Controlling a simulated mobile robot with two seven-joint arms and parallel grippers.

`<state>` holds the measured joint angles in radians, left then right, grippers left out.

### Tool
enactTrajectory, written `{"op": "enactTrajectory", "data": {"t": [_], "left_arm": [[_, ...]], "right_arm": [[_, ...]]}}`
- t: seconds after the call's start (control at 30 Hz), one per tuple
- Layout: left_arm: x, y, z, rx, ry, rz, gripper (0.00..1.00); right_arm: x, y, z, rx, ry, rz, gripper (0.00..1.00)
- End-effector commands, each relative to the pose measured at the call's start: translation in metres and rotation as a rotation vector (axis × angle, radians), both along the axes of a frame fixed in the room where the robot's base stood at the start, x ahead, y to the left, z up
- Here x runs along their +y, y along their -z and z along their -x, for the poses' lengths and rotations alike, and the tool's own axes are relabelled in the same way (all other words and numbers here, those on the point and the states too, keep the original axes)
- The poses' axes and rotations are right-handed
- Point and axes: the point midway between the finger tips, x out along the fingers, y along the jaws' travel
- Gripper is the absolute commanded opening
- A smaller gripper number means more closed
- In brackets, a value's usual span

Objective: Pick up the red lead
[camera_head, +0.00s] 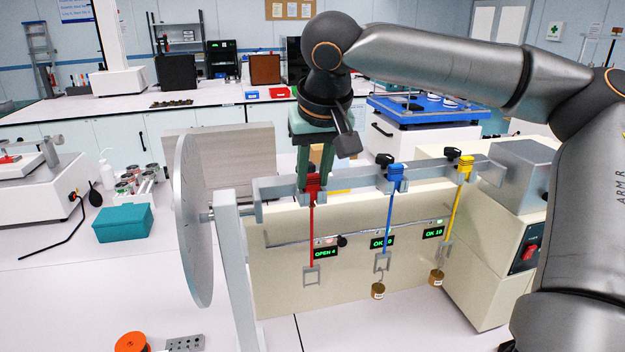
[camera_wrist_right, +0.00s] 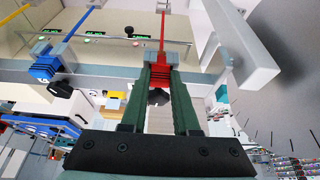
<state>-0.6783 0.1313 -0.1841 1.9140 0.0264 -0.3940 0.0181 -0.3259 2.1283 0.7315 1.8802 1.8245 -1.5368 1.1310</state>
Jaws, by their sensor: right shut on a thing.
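The red lead (camera_head: 311,232) hangs from the grey bar of the tester, with its red plug at the top and a small open metal frame at its lower end. My right gripper (camera_head: 313,180) points down from above, and its green fingers are shut on the red plug. In the right wrist view the red plug (camera_wrist_right: 161,77) sits between the tips of the two green fingers (camera_wrist_right: 160,85). Whether the plug is clear of the bar cannot be told. My left gripper is not in view.
A blue lead (camera_head: 389,225) and a yellow lead (camera_head: 455,215) hang to the right, each with a brass weight. The grey bar (camera_head: 345,180) runs behind them. A large grey disc (camera_head: 190,225) stands left. A teal box (camera_head: 122,223) sits farther left.

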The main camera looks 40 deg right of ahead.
Motion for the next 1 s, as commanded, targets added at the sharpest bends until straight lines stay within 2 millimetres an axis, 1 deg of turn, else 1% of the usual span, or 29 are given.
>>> {"op": "enactTrajectory", "data": {"t": [0.17, 0.27, 0.37, 0.43, 0.57, 0.8, 0.9, 1.0], "left_arm": [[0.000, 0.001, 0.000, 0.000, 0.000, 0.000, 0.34], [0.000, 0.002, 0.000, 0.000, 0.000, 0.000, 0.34], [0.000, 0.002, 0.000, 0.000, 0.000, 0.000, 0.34], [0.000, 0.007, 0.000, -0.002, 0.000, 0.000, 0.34], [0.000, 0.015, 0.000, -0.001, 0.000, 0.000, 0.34], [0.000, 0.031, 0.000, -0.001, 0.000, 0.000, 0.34], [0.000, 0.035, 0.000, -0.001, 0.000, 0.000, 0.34], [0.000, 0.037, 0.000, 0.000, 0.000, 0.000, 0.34]], "right_arm": [[0.000, -0.009, 0.000, -0.003, 0.001, 0.001, 0.00], [0.000, -0.021, 0.000, -0.004, 0.001, 0.001, 0.00], [0.000, -0.038, -0.001, -0.005, 0.001, 0.002, 0.00], [0.007, -0.034, 0.011, -0.004, -0.004, 0.002, 0.00], [0.021, -0.033, 0.037, -0.004, -0.005, 0.002, 0.00], [0.054, -0.033, 0.099, -0.006, -0.005, 0.006, 0.00], [0.066, -0.033, 0.120, -0.006, -0.003, 0.004, 0.00], [0.075, -0.034, 0.136, -0.004, -0.001, 0.004, 0.00]]}}
